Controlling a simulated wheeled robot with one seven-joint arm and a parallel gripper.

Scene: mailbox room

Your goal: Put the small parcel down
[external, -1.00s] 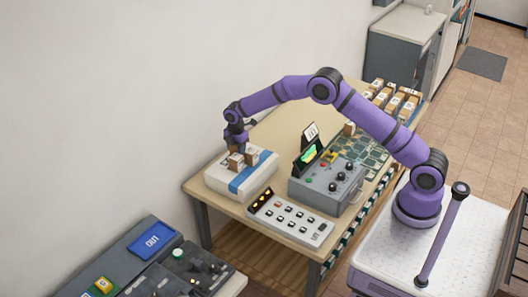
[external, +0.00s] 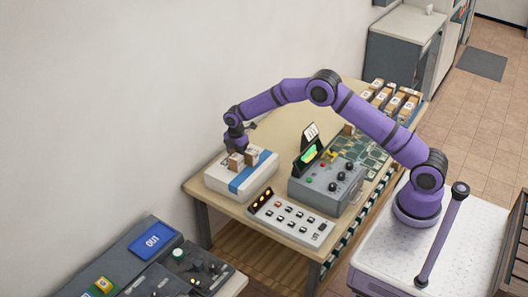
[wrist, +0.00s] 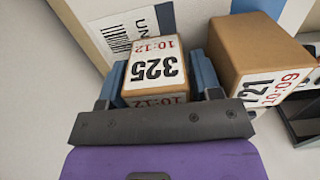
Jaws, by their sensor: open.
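The small parcel marked 325 (wrist: 155,70) is a brown box with a white label. In the wrist view it stands between the two blue fingers of my gripper (wrist: 158,82), which are open with a finger on each side. In the external view my gripper (external: 237,148) is low over the white box with a blue stripe (external: 214,184), where two small brown parcels show. Which of the two is 325 I cannot tell there. The underside of the parcel is hidden.
A second parcel marked 721 (wrist: 258,60) stands close to the right finger in the wrist view. A grey control box (external: 325,188) and a white button panel (external: 290,217) stand to the right on the table. Several parcels (external: 395,98) lie at the far end.

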